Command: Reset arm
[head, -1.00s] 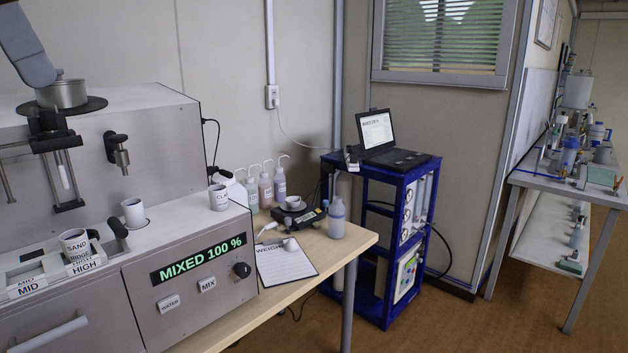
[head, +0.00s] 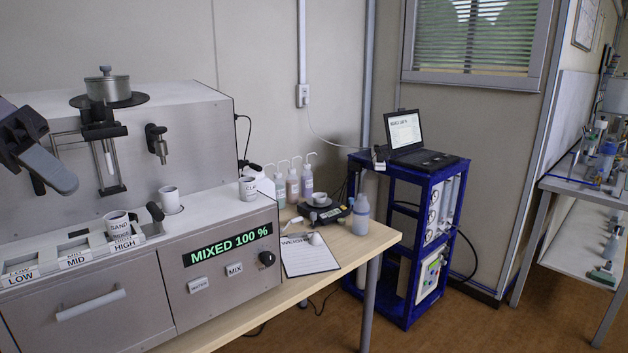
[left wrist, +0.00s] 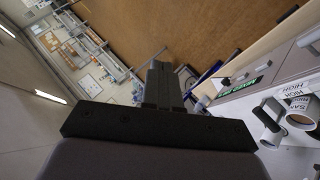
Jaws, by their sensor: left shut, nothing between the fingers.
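My left gripper (head: 62,178) shows at the left edge of the head view, in front of the soil analyser (head: 190,225) and above its row of cup slots. Its fingers are together with nothing between them. In the left wrist view the closed dark fingers (left wrist: 161,85) point out over the floor, apart from any object. The analyser's display (head: 228,244) reads "MIXED 100 %". The SAND cup (head: 118,225) stands in the slots by the HIGH label, and it also shows in the left wrist view (left wrist: 300,112). My right gripper does not show.
A metal pot (head: 107,88) sits on the analyser's top plate. A white mug (head: 170,199) and the CLAY cup (head: 249,188) stand on its ledge. The wooden table (head: 345,250) holds bottles, a scale and a clipboard (head: 309,256). A blue rack (head: 408,180) carries a laptop.

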